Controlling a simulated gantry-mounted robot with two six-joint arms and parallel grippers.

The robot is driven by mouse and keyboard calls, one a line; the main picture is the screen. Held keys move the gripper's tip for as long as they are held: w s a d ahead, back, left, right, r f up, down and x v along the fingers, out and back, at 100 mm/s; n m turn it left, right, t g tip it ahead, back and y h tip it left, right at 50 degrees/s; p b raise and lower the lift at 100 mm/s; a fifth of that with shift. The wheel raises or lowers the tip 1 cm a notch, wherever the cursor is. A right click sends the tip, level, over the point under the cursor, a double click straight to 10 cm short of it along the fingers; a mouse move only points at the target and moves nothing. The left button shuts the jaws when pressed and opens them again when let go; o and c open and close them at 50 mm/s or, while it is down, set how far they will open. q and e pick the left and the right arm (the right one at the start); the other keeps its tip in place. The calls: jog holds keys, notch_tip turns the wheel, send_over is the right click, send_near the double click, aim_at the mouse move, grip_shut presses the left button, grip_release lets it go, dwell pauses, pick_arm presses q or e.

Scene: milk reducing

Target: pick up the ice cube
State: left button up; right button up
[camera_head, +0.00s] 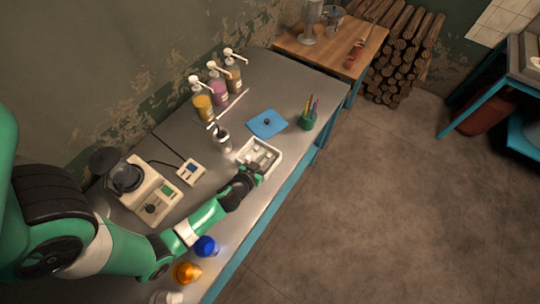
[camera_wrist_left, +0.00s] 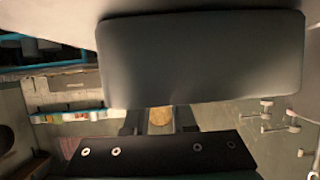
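A white tray (camera_head: 274,170) with pale, blocky pieces inside (camera_head: 261,156) sits near the front edge of the metal counter. The pieces look like ice cubes, but they are too small to tell apart. My left gripper (camera_head: 254,171) is low at the tray's near-left side and covers part of it. I cannot tell whether its fingers touch anything. In the left wrist view, dark gripper parts fill the middle, and no ice cube can be made out. My right gripper is not in view.
A blue cloth (camera_head: 267,123) with a small dark item and a green pen cup (camera_head: 308,121) lie beyond the tray. A metal cup (camera_head: 223,142), a scale (camera_head: 191,172), a blender machine (camera_head: 145,193) and pump bottles (camera_head: 218,92) stand leftward. Blue (camera_head: 206,246) and orange (camera_head: 186,272) items are nearer.

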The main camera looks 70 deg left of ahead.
pick_arm(q)
grip_shut()
jog(key=shift+r+p, duration=0.35)
jog(key=shift+r, duration=0.15)
notch_tip(320, 180, up, 3)
jog(key=shift+f+p, duration=0.1)
jog(key=shift+p, duration=0.8)
jog(key=w+d+r+b, duration=0.1)
jog(key=w+d+r, duration=0.3)
jog(key=w+r, duration=0.5)
jog(key=shift+w, duration=2.2)
jog(key=shift+d+r, duration=0.1)
